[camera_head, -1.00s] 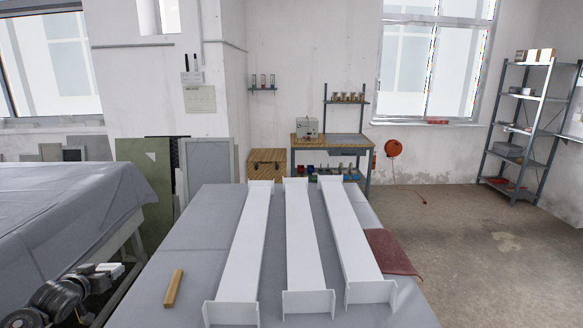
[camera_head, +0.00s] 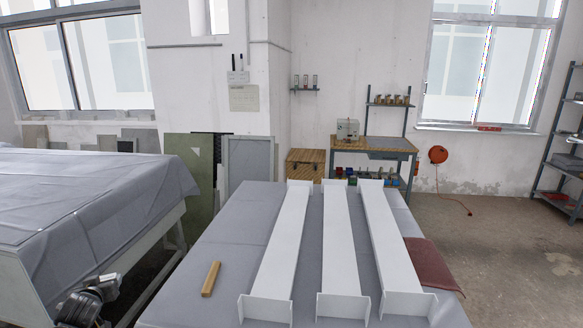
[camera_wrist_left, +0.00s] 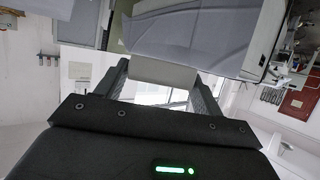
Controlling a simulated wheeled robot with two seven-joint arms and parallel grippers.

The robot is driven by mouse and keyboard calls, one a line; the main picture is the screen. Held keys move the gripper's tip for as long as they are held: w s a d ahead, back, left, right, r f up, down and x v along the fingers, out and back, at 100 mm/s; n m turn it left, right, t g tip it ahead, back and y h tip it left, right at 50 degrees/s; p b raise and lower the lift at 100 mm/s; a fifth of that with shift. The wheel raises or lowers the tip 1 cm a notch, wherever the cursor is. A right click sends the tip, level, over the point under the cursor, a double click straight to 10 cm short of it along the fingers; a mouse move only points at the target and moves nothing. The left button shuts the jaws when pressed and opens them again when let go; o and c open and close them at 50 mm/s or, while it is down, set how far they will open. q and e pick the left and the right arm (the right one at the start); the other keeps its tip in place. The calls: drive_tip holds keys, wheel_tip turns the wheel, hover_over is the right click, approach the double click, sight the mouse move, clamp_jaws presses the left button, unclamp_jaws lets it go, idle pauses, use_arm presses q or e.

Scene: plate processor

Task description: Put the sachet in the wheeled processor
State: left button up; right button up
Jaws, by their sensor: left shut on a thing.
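My left gripper (camera_head: 92,300) shows at the bottom left of the head view, dark and partly cut off by the frame edge. In the left wrist view, its two dark fingers (camera_wrist_left: 162,78) are shut on a pale grey, flat-looking piece, which I take to be the sachet (camera_wrist_left: 163,72). The sachet is held clear of the tables. I cannot pick out a wheeled processor in either view. My right gripper is out of view.
A grey-covered table (camera_head: 205,250) ahead bears three long white beams (camera_head: 340,245) and a wooden block (camera_head: 211,279). Another covered table (camera_head: 70,200) stands at left, with a narrow gap between. A workbench (camera_head: 372,147) stands behind. Open floor (camera_head: 500,250) lies at right.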

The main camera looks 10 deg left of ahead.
use_arm(q)
drive_tip(key=w+d+r+m+t+h, duration=0.1)
drive_tip(key=w+d+r+m+h, duration=0.15)
drive_tip(key=d, duration=0.95)
drive_tip(key=w+d+r+m+t+h, duration=0.1)
drive_tip(key=w+d+r, duration=0.15)
drive_tip(key=d, duration=0.95)
drive_tip(key=s+d+r+m+h, duration=0.2)
drive_tip(key=s+d+r, duration=0.2)
drive_tip(key=d+r, duration=0.45)
drive_tip(key=s+d+r+m+h, duration=0.1)
drive_tip(key=s+d+r+h, duration=0.15)
drive_tip(key=d+r, duration=0.6)
wheel_tip(320, 180, down, 8)
drive_tip(key=d+b, duration=0.1)
drive_tip(key=b, duration=0.6)
drive_tip(key=shift+s+d+f+y, duration=0.25)
drive_tip(key=shift+s+d+y, duration=0.05)
drive_tip(key=shift+s, duration=0.15)
